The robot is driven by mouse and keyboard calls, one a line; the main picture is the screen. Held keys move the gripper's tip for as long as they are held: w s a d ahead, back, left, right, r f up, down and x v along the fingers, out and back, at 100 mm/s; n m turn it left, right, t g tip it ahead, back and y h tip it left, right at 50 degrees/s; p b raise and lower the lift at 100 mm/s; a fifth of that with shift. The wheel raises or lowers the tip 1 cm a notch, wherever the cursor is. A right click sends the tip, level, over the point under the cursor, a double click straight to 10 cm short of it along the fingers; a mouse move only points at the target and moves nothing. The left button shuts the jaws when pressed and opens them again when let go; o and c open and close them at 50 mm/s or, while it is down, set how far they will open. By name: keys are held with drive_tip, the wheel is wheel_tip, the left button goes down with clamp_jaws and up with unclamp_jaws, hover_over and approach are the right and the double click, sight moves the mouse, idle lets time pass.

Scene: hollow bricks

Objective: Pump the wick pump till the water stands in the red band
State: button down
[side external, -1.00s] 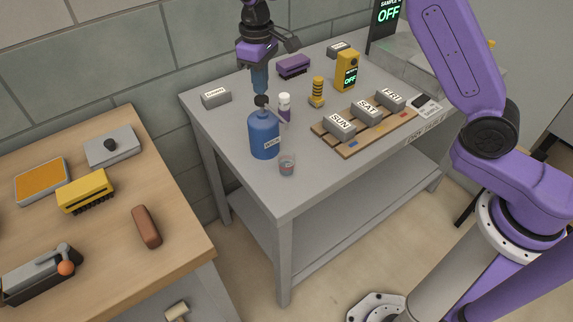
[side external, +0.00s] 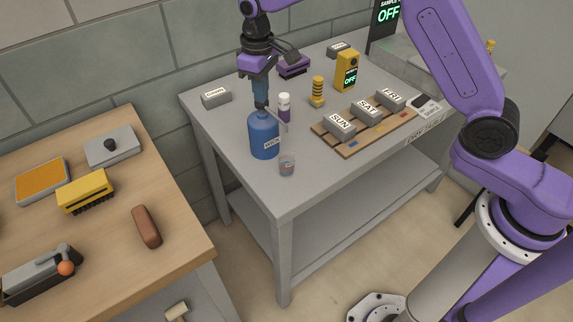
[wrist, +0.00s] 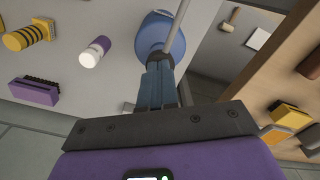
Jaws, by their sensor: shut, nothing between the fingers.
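The wick pump is a blue bottle (side external: 264,140) with a "WICK" label, upright near the grey table's left edge. Its thin grey spout (side external: 283,118) reaches right toward a small clear cup (side external: 287,166) with reddish and bluish colour low in it. The water level against the red band is too small to read. My gripper (side external: 261,104) is shut and empty, pointing down on top of the pump; the dark pump head is mostly hidden under the fingertips. In the wrist view the shut fingers (wrist: 158,66) meet the blue bottle (wrist: 152,36); the cup is not visible there.
A white bottle with a purple band (side external: 284,102) stands close behind the pump. The table's front-left corner is clear.

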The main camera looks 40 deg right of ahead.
drive_tip(key=shift+f, duration=0.3)
drive_tip(key=shift+r, duration=3.6)
